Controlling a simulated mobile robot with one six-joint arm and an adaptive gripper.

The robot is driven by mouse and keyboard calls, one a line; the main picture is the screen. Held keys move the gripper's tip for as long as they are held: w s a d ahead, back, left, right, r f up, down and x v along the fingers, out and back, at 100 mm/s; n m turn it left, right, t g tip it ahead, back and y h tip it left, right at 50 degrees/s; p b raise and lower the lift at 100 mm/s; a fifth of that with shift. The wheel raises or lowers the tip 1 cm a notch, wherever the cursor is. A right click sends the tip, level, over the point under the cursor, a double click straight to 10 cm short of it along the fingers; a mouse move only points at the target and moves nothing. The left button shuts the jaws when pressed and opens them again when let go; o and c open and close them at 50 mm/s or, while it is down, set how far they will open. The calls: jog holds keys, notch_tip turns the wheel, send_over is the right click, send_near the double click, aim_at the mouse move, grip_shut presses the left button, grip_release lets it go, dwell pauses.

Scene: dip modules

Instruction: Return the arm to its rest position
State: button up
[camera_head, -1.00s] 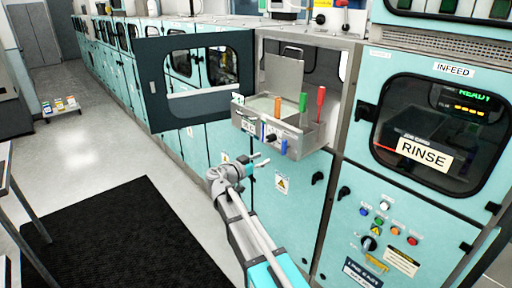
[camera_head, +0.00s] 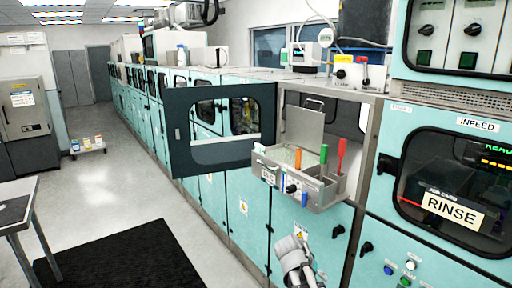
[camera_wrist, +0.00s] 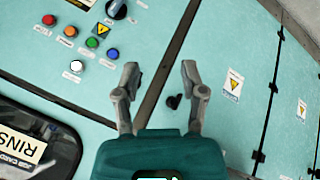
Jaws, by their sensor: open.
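My gripper shows in the wrist view (camera_wrist: 160,85) with its two grey fingers spread apart and nothing between them. Beyond the fingers is the teal cabinet front (camera_wrist: 215,55), with a dark seam and a small black latch. In the head view, part of my arm (camera_head: 296,262) shows low at the bottom edge, in front of the teal cabinets and below the open module. The fingertips do not show clearly in the head view.
The dark framed door (camera_head: 180,160) stands open to the left of a metal tray (camera_head: 325,195) holding coloured-handled items. The RINSE cabinet (camera_head: 450,208) is at right. A dark mat (camera_head: 120,265), a table (camera_head: 15,205) and a low cart (camera_head: 88,146) are at left. The middle floor is clear.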

jog(key=s+a+f+n+g+y, duration=0.2)
jog(key=s+n+y, duration=0.3)
jog(key=s, duration=0.4)
jog(key=shift+s+a+f+y, duration=0.25)
jog(key=shift+s+f+y, duration=0.15)
jog(key=shift+f+y, duration=0.35)
